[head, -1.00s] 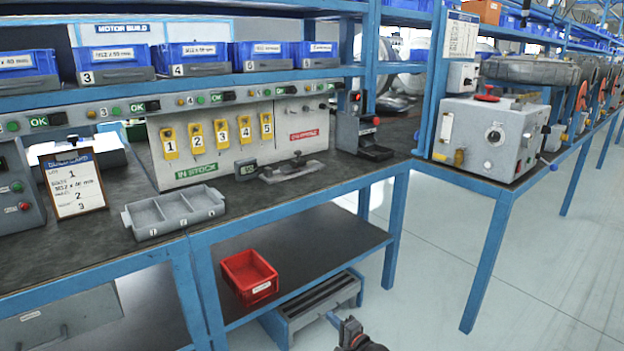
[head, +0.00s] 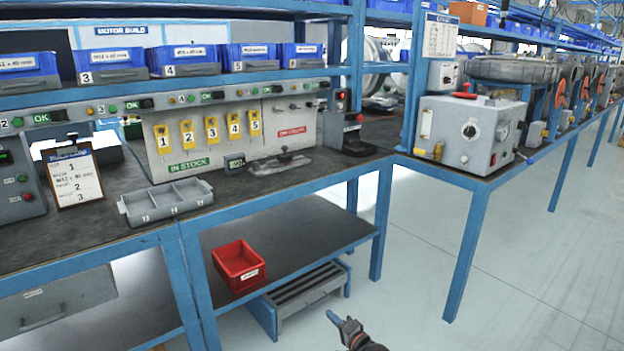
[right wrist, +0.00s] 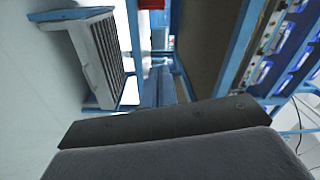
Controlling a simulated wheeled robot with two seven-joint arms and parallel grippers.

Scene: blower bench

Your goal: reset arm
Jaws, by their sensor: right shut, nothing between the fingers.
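My right gripper (head: 343,324) shows at the bottom edge of the head view, below and in front of the bench. It is shut and empty, over the floor to the right of the grey slotted step. In the right wrist view a dark block (right wrist: 190,118) and a grey rounded body fill the lower part, and the fingertips cannot be made out. My left gripper is not in the head view.
The workbench (head: 190,225) carries a grey three-part tray (head: 166,200), a clipboard (head: 75,177) and yellow numbered tags. A red bin (head: 239,266) sits on the lower shelf. The slotted step (head: 300,292) stands on the floor. Open floor (head: 400,280) lies to the right.

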